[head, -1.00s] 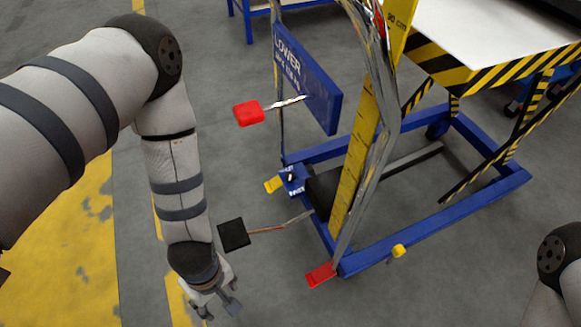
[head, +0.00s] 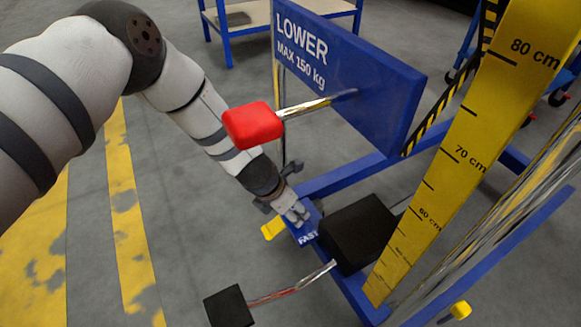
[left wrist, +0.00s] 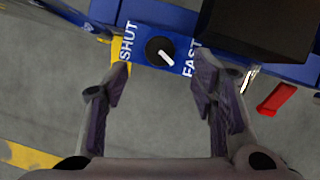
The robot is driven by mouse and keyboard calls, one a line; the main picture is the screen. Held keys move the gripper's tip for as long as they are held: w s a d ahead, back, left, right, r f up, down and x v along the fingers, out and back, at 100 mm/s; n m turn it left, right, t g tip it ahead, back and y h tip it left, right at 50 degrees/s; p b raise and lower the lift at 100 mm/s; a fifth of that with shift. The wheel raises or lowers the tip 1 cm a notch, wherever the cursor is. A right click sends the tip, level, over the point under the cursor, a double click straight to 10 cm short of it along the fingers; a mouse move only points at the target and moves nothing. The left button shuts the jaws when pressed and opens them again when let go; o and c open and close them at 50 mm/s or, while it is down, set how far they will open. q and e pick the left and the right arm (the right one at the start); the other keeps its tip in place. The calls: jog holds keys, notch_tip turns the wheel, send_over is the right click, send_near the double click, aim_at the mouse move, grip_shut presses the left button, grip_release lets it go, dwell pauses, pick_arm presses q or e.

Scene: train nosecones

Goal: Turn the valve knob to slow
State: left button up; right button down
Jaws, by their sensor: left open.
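The valve knob (left wrist: 153,47) is a round black dial with a white pointer line, on a blue plate (left wrist: 145,31) at the top middle of the left wrist view. The plate reads SHUT at left and FAST at right; no SLOW label is visible. The pointer slants toward the lower right, on the FAST side. My left gripper (left wrist: 160,76) is open, its two fingers spread either side of the knob, with no visible contact. In the head view my left gripper (head: 285,203) is over the blue plate (head: 308,232) and hides the knob.
A red lever (head: 252,124) sticks out from the blue LOWER sign (head: 385,75) close above my left arm. A black pedal (head: 228,306) and black box (head: 358,232) lie nearby. A yellow ruler post (head: 470,150) stands right. Open floor lies left.

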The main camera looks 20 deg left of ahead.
pick_arm(q)
jog(key=b+x, duration=0.2)
jog(key=x, duration=0.3)
jog(key=shift+f, duration=0.35)
jog(key=shift+w+f, duration=0.15)
pick_arm(e)
jog(key=shift+s+f+g, duration=0.4)
jog(key=shift+s+f, duration=0.25)
jog(key=shift+f, duration=0.35)
pick_arm(q)
jog(key=c, duration=1.1)
jog(key=shift+c, duration=0.2)
